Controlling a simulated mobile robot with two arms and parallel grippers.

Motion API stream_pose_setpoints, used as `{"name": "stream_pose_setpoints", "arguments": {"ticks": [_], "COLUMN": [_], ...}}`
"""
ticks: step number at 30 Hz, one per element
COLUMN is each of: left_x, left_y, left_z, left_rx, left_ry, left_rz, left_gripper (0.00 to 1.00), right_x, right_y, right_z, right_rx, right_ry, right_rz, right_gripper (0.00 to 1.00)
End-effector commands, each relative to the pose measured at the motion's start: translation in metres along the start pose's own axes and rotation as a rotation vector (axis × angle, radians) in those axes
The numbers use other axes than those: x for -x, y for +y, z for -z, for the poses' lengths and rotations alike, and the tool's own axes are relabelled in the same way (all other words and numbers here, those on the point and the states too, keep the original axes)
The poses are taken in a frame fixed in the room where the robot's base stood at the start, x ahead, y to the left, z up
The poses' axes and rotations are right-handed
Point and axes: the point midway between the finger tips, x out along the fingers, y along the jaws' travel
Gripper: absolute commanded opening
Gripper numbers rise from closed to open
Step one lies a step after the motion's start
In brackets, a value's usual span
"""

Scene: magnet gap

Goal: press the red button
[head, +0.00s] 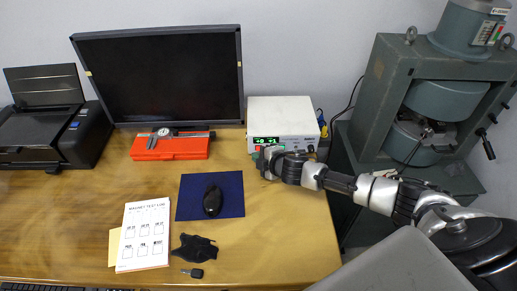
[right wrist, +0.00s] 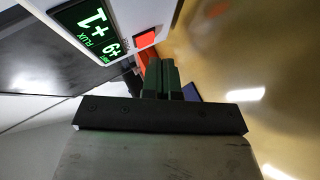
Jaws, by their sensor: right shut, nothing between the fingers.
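The red button (right wrist: 145,40) shows in the right wrist view on the front panel of a white instrument box (head: 282,112), beside its green lit display (right wrist: 92,20). In the head view my right gripper and arm cover the lower front of the box, and I cannot make out the button there. My right gripper (head: 263,160) is in front of the box. In the right wrist view its fingers (right wrist: 162,68) are shut together with nothing between them, and the tips look close to the button's edge; I cannot tell whether they touch. My left gripper is out of view.
A red-orange case (head: 170,148) with a caliper lies left of the box. A blue mat (head: 230,190) with a black mouse (head: 212,200) lies in front. A monitor (head: 160,75) stands behind, and a large grey-green magnet (head: 385,90) stands at right. The table's front right is clear.

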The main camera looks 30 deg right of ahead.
Motion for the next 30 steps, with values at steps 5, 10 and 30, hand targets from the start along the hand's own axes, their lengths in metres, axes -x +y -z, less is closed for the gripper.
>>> {"name": "stream_pose_setpoints", "arguments": {"ticks": [5, 10, 30], "left_x": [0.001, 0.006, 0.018], "left_y": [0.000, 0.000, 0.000], "left_z": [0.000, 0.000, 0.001], "left_rx": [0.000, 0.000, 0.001], "left_ry": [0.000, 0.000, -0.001], "left_rz": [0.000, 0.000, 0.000], "left_gripper": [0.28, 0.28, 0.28], "right_x": [0.001, 0.012, 0.042], "right_y": [-0.001, -0.008, -0.030], "right_z": [0.001, 0.009, 0.031], "right_rx": [0.000, -0.002, 0.001], "right_ry": [0.001, 0.001, 0.000], "right_rz": [0.000, 0.002, -0.001], "right_gripper": [0.00, 0.00, 0.00]}}
